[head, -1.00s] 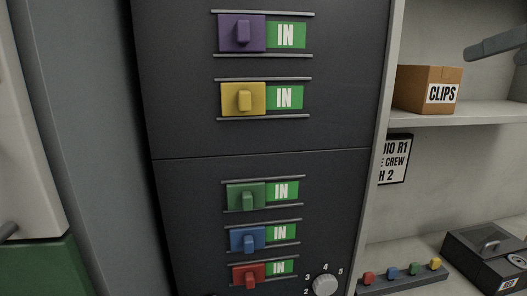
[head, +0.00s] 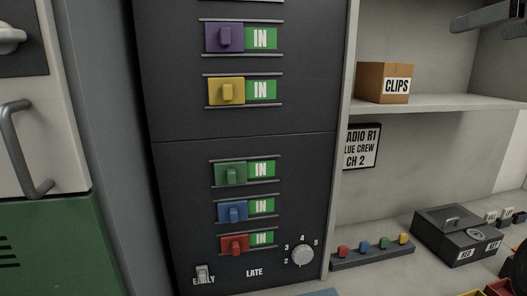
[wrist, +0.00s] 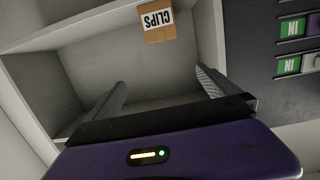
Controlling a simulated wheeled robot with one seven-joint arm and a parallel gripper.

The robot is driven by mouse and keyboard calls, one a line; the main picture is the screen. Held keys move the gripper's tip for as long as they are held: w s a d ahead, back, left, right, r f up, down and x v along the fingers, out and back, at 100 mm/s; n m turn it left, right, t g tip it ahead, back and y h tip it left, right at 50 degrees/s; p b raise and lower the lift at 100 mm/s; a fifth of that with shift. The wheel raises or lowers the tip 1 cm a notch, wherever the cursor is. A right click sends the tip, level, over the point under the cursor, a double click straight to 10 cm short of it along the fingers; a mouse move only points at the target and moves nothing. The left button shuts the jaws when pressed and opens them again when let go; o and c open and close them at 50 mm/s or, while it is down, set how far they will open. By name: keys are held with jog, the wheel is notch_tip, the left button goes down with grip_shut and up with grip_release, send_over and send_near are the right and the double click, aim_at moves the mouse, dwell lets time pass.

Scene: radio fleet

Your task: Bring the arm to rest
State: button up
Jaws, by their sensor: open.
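My gripper (wrist: 160,82) is open and empty in the wrist view, its two dark fingers spread wide in front of the pale shelving. The CLIPS box (wrist: 158,24) shows beyond the fingers, apart from them. In the head view only part of my gripper (head: 490,16) shows at the top right corner, in the air in front of the shelves; the rest of it is cut off by the frame.
A dark panel (head: 300,175) carries purple, yellow, green, blue and red sliders, all beside IN labels. A knob (head: 302,255) and an EARLY/LATE switch (head: 203,273) sit below. The CLIPS box (head: 374,82) stands on a shelf; a black case (head: 455,238) lies on the counter.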

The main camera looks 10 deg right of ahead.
notch_tip(320, 180, down, 11)
jog(key=w+d+m+t+h, duration=0.3)
jog(key=m+t+h, duration=0.2)
jog(key=h, duration=0.1)
jog(key=s+a+f+h+b, duration=0.1)
jog(key=s+a+f, duration=0.25)
jog(key=f, duration=0.65)
jog(key=s+a+f+h, duration=0.15)
jog(key=a+f, duration=0.25)
jog(key=f, duration=0.6)
jog(key=s+a+f+n+g+y, duration=0.1)
jog(key=s+a+f+g+y, duration=0.1)
jog(key=s+a+f, duration=0.5)
jog(key=s+a+f+n+g+y+b, duration=0.1)
jog(key=s+a+f+n+g+y, duration=0.1)
jog(key=s+a+f, duration=0.5)
jog(key=s+a+f+n+g+y+b, duration=0.1)
jog(key=s+a+f+y, duration=0.3)
jog(key=s+f, duration=1.1)
jog(key=s+a+n+g, duration=0.1)
jog(key=s+a, duration=0.2)
jog(key=s, duration=0.3)
jog(key=shift+f+g, duration=0.25)
jog(key=shift+g, duration=0.05)
